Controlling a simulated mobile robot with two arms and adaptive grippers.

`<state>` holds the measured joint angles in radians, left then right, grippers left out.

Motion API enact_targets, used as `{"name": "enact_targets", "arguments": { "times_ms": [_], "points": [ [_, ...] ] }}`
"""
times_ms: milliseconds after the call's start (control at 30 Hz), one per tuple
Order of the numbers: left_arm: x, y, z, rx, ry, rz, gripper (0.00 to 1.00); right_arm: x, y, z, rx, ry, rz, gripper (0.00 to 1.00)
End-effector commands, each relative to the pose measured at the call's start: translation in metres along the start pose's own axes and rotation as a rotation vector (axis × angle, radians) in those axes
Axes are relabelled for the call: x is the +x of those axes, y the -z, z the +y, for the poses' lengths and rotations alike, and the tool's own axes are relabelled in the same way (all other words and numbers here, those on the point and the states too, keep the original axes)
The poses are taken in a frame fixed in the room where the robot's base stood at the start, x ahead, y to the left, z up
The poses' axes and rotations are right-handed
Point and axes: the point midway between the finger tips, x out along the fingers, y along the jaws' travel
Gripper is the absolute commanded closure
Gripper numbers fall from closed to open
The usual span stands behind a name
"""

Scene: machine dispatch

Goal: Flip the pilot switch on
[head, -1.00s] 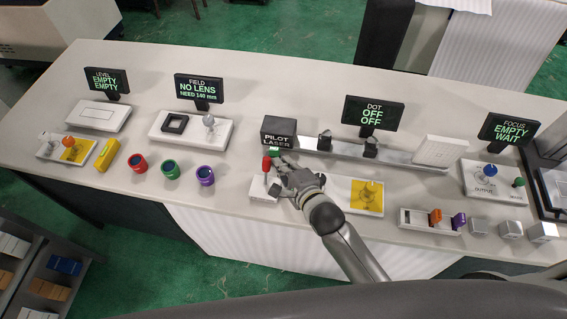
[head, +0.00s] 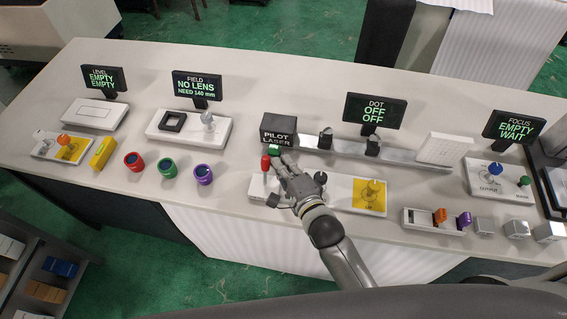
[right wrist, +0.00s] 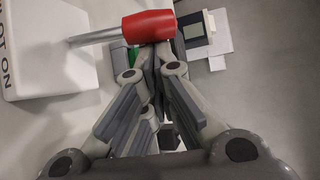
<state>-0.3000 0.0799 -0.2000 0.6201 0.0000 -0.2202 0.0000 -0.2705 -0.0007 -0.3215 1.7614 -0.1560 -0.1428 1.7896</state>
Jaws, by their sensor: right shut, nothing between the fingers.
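The pilot switch is a metal lever with a red cap (head: 265,163) on a white base (head: 258,187). In the right wrist view the red cap (right wrist: 148,26) lies across the top, with its metal shaft running left to a white block (right wrist: 45,48) marked with "ON". My right gripper (head: 281,160) is shut and empty, beside the lever on its right in the head view. In the right wrist view its fingertips (right wrist: 154,56) are at the red cap's edge; I cannot tell if they touch. The dot sign (head: 375,111) reads OFF OFF. My left gripper is not in view.
The black pilot laser box (head: 278,131) stands just behind the switch, on a rail (head: 400,157). Right of my gripper is a black knob (head: 320,178) and a yellow plate with a knob (head: 370,197). Red, green and purple rings (head: 203,175) stand to the left.

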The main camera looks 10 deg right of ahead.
Motion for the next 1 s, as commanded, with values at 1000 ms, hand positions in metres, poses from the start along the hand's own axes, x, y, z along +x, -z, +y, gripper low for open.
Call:
{"name": "enact_targets", "arguments": {
  "times_ms": [1000],
  "points": [
    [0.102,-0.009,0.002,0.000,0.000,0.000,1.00,-0.035,-0.025,0.007,-0.360,0.520,-0.001,1.00]
  ]
}}
